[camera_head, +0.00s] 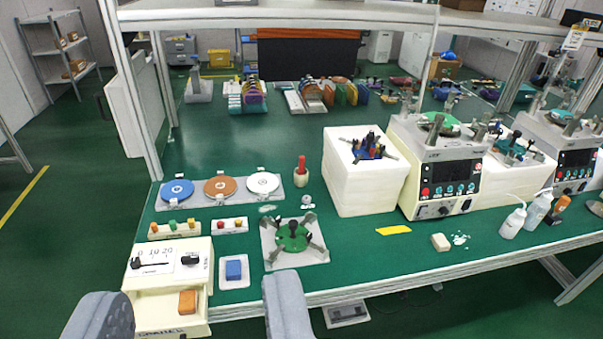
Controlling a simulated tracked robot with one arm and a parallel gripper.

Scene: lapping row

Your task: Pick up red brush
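A red upright handle (301,163), which looks like the red brush, stands in a small beige round holder (302,179) on the green bench, right of the disc tray. Its lower end is hidden in the holder, so I cannot see bristles. My gripper (194,290) shows at the bottom edge as two grey fingers wide apart. It is open, with nothing held between the fingers. It is in front of the bench's near edge, below and left of the red handle in the picture, and well apart from it.
A tray (241,197) with blue, orange and white discs lies left of the handle. A white block (362,185) stands to its right. A plate with a green fixture (293,237) lies nearer. A cream drawer box (165,280) is front left. A shelf frame (290,17) spans above.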

